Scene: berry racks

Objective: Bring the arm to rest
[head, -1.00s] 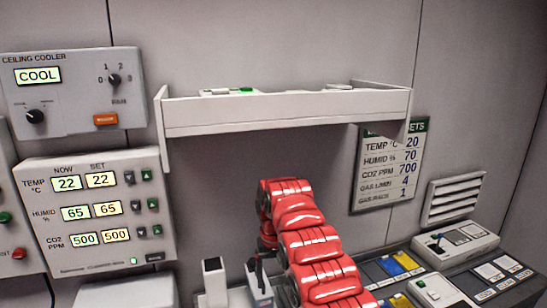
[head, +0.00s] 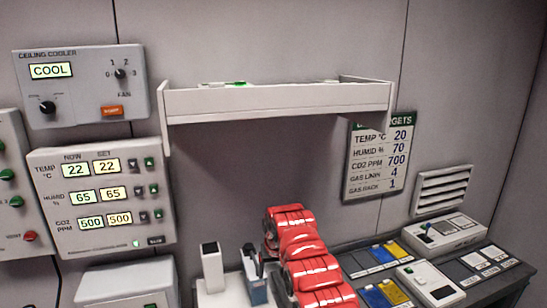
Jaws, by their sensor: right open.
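My right arm's red links rise from the bottom centre and bend over at the top. My left gripper is not in view.
A white shelf (head: 275,105) hangs above the arm. Control panels (head: 100,197) are on the left wall. A targets board (head: 378,160) and a vent (head: 442,191) are at right. A white upright box (head: 212,267) stands left of the gripper. Trays and devices (head: 428,283) fill the right counter.

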